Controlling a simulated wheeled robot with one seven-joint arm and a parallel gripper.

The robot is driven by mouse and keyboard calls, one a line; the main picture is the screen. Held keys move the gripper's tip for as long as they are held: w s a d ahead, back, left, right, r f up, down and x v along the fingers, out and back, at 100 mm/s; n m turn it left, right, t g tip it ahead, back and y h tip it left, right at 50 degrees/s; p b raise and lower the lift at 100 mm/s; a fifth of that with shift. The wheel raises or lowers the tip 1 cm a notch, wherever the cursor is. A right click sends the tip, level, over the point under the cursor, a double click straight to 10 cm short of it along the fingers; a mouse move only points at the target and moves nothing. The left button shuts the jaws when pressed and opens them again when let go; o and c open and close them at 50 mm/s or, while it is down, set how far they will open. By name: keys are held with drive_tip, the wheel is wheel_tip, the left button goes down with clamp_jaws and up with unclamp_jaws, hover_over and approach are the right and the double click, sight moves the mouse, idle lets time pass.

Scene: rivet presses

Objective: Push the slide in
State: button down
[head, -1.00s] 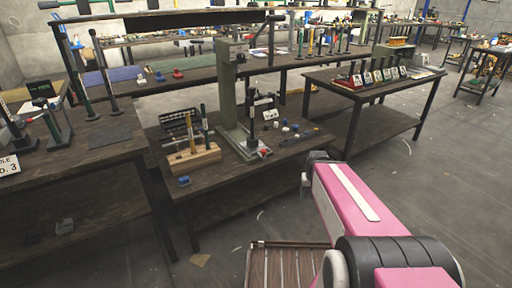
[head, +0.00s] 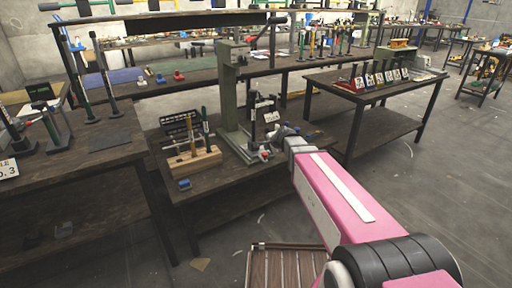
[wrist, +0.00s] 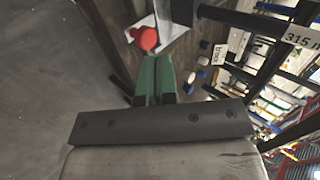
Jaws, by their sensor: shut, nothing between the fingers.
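The rivet press (head: 229,95) stands on the middle bench, a tall grey-green column with a light base plate. A small red knob (head: 266,155) shows at the front of the base; I take it to be the slide's knob. In the wrist view the red knob (wrist: 146,38) is just beyond my gripper's fingertips, slightly left of them, by a pale plate (wrist: 160,22). My gripper (wrist: 155,92) has green fingers that lie together with nothing between them. Contact with the knob cannot be told. In the head view my gripper (head: 278,131) is beside the press base, partly hidden by my wrist.
A wooden block with upright tools (head: 194,160) and a blue piece (head: 185,184) lie left of the press. Small white and blue parts (wrist: 189,77) lie near the base. A side table with numbered stands (head: 380,78) is at right. The floor at right is clear.

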approach(255, 154)
drive_tip(key=w, duration=0.1)
drive_tip(key=w+a+f, duration=0.1)
drive_tip(key=shift+w+a+f, duration=0.15)
drive_tip(key=shift+w+f, duration=0.05)
drive_tip(key=shift+w, duration=0.05)
drive_tip(key=w+a, duration=0.2)
drive_tip(key=w, duration=0.1)
drive_tip(key=shift+f, duration=0.2)
drive_tip(key=shift+w+a, duration=0.2)
